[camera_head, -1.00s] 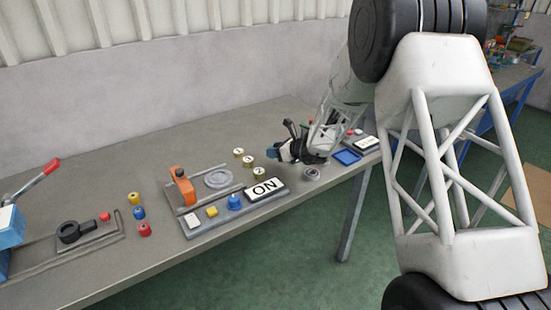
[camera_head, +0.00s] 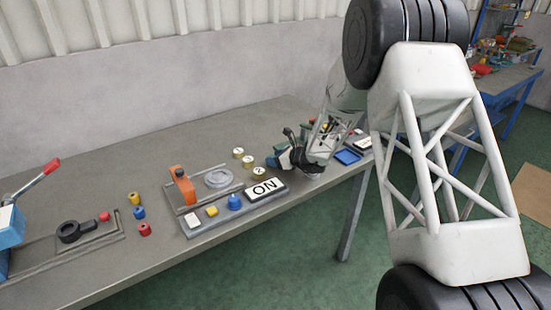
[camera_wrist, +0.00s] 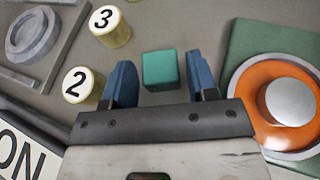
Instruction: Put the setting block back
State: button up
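A small teal cube (camera_wrist: 160,70), likely the setting block, lies on the bench in the wrist view. My gripper (camera_wrist: 155,82) has its two blue fingers apart, one on each side of the cube, with a visible gap on both sides. The fingers do not visibly touch it. In the head view my gripper (camera_head: 281,160) is low over the bench, right of the numbered brass cylinders; the cube cannot be made out there.
Brass cylinders marked 2 (camera_wrist: 78,85) and 3 (camera_wrist: 109,26) stand close to the left finger. An orange disc with a silver knob (camera_wrist: 290,102) is close on the right.

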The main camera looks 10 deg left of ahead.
jog(key=shift+o, duration=0.7)
jog(key=shift+d+r, duration=0.1)
jog(key=shift+r, duration=0.05)
jog(key=v, duration=1.1)
jog(key=shift+s+d+r, duration=0.1)
jog(key=shift+s+d, duration=0.1)
jog(key=shift+d, duration=0.15)
jog(key=shift+r, duration=0.1)
